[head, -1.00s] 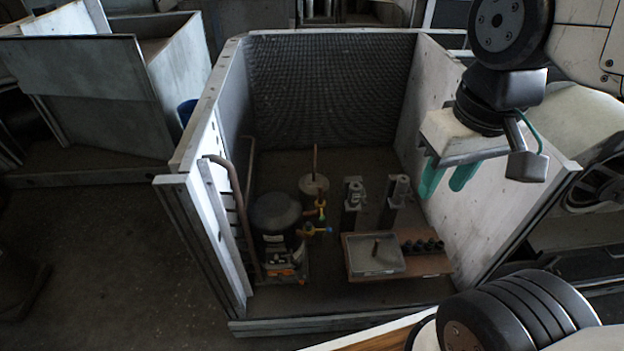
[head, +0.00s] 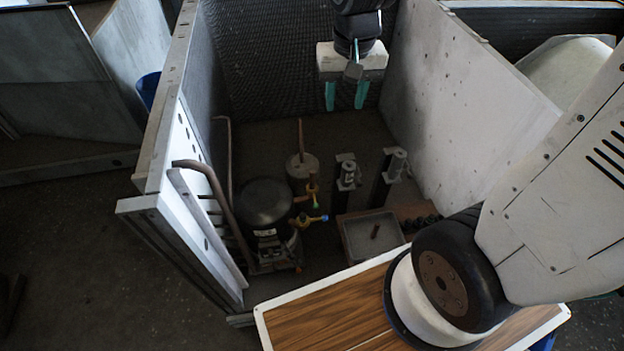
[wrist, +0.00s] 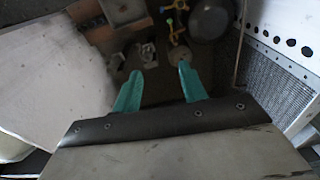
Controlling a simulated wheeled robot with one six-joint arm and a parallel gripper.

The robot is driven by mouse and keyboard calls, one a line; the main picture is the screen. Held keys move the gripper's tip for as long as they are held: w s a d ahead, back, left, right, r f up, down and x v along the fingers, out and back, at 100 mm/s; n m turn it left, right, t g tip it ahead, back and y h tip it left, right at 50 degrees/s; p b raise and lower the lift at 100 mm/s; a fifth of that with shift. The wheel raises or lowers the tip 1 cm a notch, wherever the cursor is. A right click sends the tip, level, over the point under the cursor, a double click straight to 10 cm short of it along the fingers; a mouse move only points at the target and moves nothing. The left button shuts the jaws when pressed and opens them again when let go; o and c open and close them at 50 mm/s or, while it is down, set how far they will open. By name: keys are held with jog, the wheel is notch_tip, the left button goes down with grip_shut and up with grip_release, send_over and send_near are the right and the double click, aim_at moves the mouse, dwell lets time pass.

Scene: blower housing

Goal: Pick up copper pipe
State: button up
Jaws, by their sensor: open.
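A thin upright copper-coloured pipe (head: 300,136) rises from a round canister (head: 303,168). A thicker curved brown pipe (head: 216,190) runs down the left wall. I cannot tell which of these the task means. My gripper (head: 346,104) hangs above the back of the housing with its green fingers apart and empty, behind and above the tray and to the right of the upright pipe. In the wrist view my gripper (wrist: 161,74) is open, and the tray (wrist: 125,12) shows at the top edge.
A dark compressor (head: 266,204) with yellow and blue valves (head: 311,220) stands left of the tray. Two grey fittings on dark brackets (head: 347,172) stand behind it. White panels (head: 465,90) wall the right side, and a mesh panel (head: 265,60) closes the back.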

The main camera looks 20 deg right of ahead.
jog(key=m, duration=0.2)
send_over(312, 171)
jog(key=s+d, duration=0.1)
jog(key=s, duration=0.2)
notch_tip(312, 171, down, 15)
jog(key=w+f, duration=0.1)
jog(key=f, duration=0.6)
jog(key=w+f+m, duration=0.1)
jog(key=f, duration=0.7)
jog(key=a+f+m, duration=0.1)
jog(key=f, duration=0.7)
jog(key=shift+w+g, duration=0.4)
grip_shut()
